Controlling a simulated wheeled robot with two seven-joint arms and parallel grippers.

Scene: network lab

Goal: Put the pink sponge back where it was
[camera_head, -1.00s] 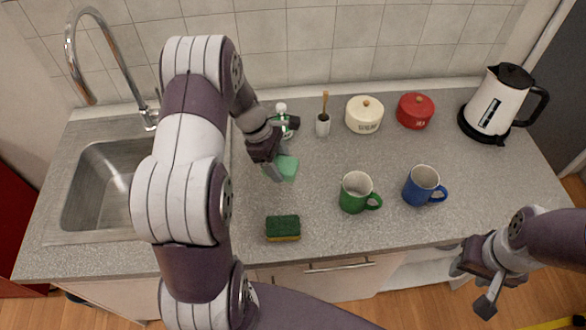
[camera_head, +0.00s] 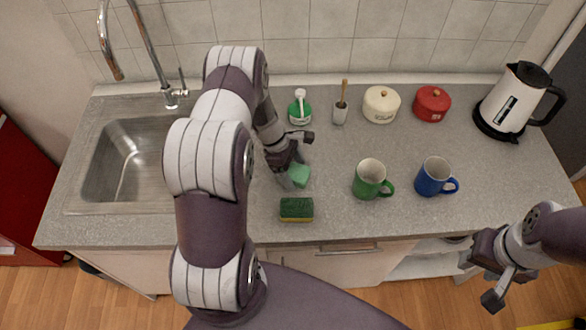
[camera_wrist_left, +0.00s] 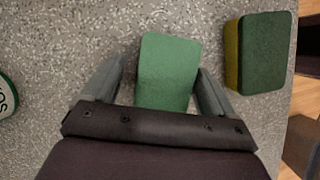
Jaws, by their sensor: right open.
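No pink sponge shows in either view. A plain light-green sponge (camera_head: 300,176) is on the counter side of my left gripper (camera_head: 289,180). In the left wrist view this green sponge (camera_wrist_left: 167,72) lies between the two fingers of my left gripper (camera_wrist_left: 162,68). The fingers are apart, with a clear gap on the left and the right fingertip close to the sponge's edge. A second sponge, dark green on yellow (camera_head: 296,210), lies nearer the front edge; it also shows in the left wrist view (camera_wrist_left: 262,52). My right gripper (camera_head: 479,281) is open and empty, off the counter's front.
A green mug (camera_head: 368,180) and a blue mug (camera_head: 433,177) stand right of the sponges. Behind are a soap bottle (camera_head: 300,110), a brush holder (camera_head: 340,113), a cream pot (camera_head: 381,106), a red pot (camera_head: 431,105) and a kettle (camera_head: 510,102). A sink (camera_head: 127,165) is left.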

